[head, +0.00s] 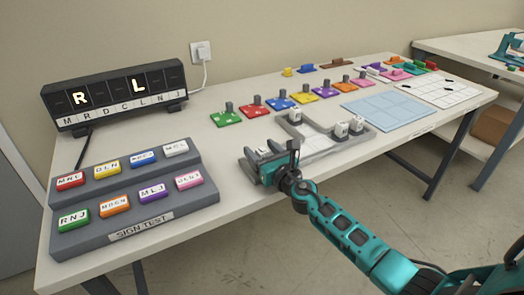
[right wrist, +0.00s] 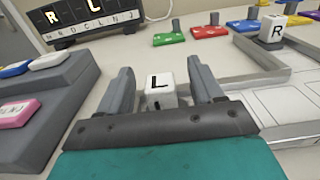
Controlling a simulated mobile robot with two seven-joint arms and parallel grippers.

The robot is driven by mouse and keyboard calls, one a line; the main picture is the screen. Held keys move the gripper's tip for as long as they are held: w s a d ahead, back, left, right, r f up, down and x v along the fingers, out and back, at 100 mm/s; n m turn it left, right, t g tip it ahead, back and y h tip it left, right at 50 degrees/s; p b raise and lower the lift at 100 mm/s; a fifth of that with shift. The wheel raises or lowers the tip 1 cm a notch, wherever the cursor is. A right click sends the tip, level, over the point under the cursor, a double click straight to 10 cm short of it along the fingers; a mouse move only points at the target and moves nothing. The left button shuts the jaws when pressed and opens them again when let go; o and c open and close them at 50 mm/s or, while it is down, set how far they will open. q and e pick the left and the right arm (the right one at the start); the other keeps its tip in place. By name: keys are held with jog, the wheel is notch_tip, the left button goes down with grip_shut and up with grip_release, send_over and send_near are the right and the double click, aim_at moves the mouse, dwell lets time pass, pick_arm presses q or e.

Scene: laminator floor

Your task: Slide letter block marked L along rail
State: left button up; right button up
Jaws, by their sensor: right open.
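The white letter block marked L (right wrist: 161,88) stands between the two fingers of my right gripper (right wrist: 160,70), with a gap showing on each side. My right gripper (head: 265,165) is open at the near left end of the grey rail (head: 322,154) in the head view and hides most of the block there. The rail also shows in the right wrist view (right wrist: 262,58), running off to the right. A block marked R (right wrist: 272,30) stands farther along it; it also shows in the head view (head: 295,116). My left gripper is in neither view.
More white letter blocks (head: 341,129) stand at the rail's right part. The lit sign (head: 115,95) shows R and L. A grey stepped stand (head: 90,228) with coloured buttons is at left. Coloured pieces with posts (head: 253,110) line the back; a blue mat (head: 388,111) lies right.

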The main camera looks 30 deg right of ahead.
jog(key=shift+s, duration=0.6)
jog(key=s, duration=1.1)
jog(key=shift+s+d, duration=0.35)
